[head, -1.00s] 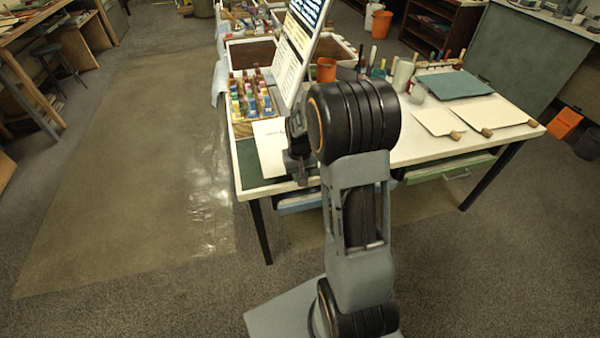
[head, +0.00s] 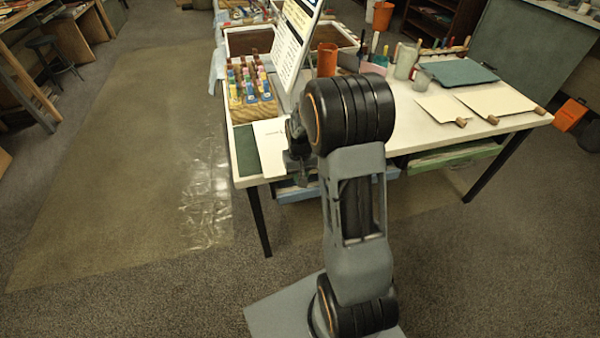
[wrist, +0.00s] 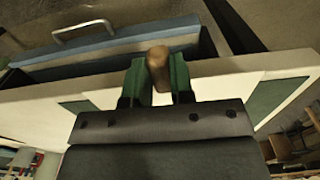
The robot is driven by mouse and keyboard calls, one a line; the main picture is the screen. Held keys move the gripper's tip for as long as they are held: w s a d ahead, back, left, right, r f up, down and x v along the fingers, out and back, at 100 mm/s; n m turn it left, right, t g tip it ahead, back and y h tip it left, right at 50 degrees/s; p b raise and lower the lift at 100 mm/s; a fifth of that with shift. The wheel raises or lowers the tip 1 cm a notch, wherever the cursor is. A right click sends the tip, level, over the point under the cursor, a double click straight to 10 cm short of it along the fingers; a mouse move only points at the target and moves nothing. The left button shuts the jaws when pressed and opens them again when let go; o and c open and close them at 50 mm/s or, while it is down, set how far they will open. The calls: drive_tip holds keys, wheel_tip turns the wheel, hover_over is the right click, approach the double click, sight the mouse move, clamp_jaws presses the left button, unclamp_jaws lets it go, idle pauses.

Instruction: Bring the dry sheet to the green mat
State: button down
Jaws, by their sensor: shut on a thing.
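A pale sheet (head: 270,149) lies at the table's near left corner, beside a visible strip of the dark green mat (head: 246,151). My gripper (wrist: 157,72) is shut on a small wooden peg (wrist: 158,65), seen between its green fingers in the wrist view. In the head view my gripper (head: 299,168) is at this sheet's right side, by the table's front edge, partly hidden by my arm. Dark green also shows on both sides of my gripper in the wrist view (wrist: 279,98). Whether the sheet rests on the mat or just above it, I cannot tell.
A rack of coloured bottles (head: 248,88) and a tilted board (head: 296,42) stand behind the sheet. Two pale sheets with wooden pegs (head: 505,100) and a blue-green sheet (head: 456,73) lie at right. Drawers (wrist: 110,48) are under the front edge.

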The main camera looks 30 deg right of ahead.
drive_tip(key=shift+f, duration=0.25)
drive_tip(key=shift+c, duration=2.2)
unclamp_jaws()
drive_tip(key=shift+r, duration=0.15)
drive_tip(key=shift+r+p, duration=2.65)
drive_tip(key=shift+r, duration=0.75)
